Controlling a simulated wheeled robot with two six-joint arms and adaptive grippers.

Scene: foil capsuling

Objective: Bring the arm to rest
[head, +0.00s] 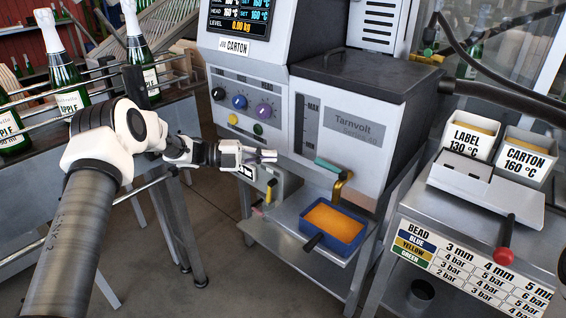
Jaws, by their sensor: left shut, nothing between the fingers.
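My left arm (110,150) reaches in from the lower left. My left gripper (264,156) is shut and empty, its fingers pointing right. It hangs in front of the lower part of the grey glue machine (345,128), below the row of coloured knobs. I cannot tell whether it touches the machine. My right gripper is not in view.
A blue tray (318,245) holding orange material sits on the shelf under the machine's nozzle (341,186). Foil-topped bottles (137,55) stand on a railed conveyor at left. Bins labelled LABEL (466,138) and CARTON (526,158) stand on the right bench. Grey floor shows below my arm.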

